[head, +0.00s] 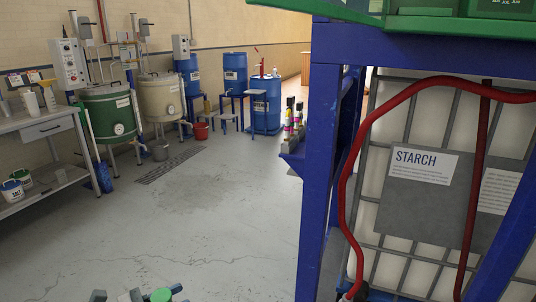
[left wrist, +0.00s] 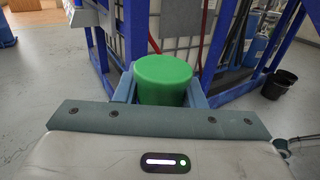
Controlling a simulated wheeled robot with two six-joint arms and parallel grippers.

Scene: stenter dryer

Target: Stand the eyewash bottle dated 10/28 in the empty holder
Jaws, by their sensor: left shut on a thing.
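My left gripper (left wrist: 161,92) is shut on a bottle with a green cap (left wrist: 164,72). The cap sits between the two fingers, and the bottle's body and any date on it are hidden. In the head view the same green cap (head: 161,295) and parts of my left gripper (head: 140,296) show at the bottom edge, over the floor. My right gripper is in neither view. I cannot make out the empty holder in either view.
A blue frame (head: 318,150) around a tank marked STARCH, with a red hose (head: 347,200), stands close on the right. A bench (head: 45,128) is at the left. Green (head: 110,115) and cream vats stand behind it. The middle floor (head: 200,220) is clear. A black bucket (left wrist: 279,84) shows in the wrist view.

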